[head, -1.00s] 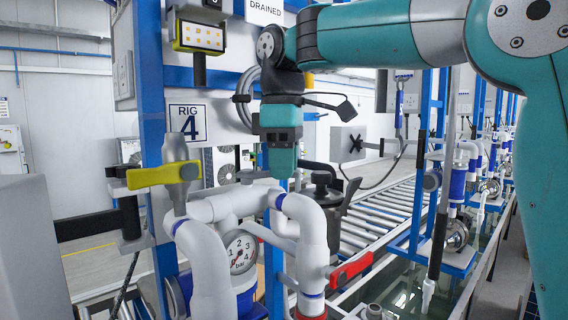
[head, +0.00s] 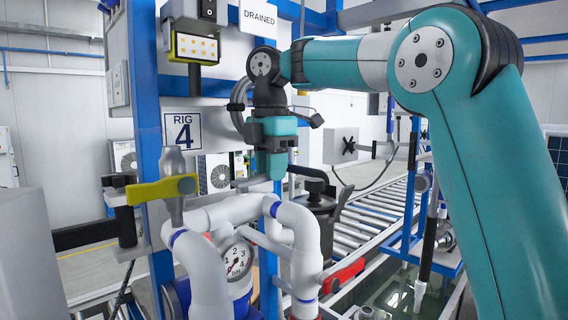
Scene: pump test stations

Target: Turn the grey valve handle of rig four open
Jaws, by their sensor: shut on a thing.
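A thin grey valve handle (head: 245,183) shows as a short bar above the white pipework (head: 230,210) of rig four, left of my fingertips. My gripper (head: 272,172) points down at it from above and is shut on it. The fingers hide part of the handle, and its pivot is hard to make out. The RIG 4 sign (head: 183,133) is on the panel behind. A yellow handle (head: 160,190) on a grey valve stem is to the left, and a red handle (head: 345,273) is lower right.
A pressure gauge (head: 237,259) sits below the pipes. A DRAINED sign (head: 259,18) hangs above. A dark round-topped vessel (head: 316,215) stands close right of my gripper. A roller conveyor (head: 370,215) runs behind. A grey box (head: 25,260) fills the lower left edge.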

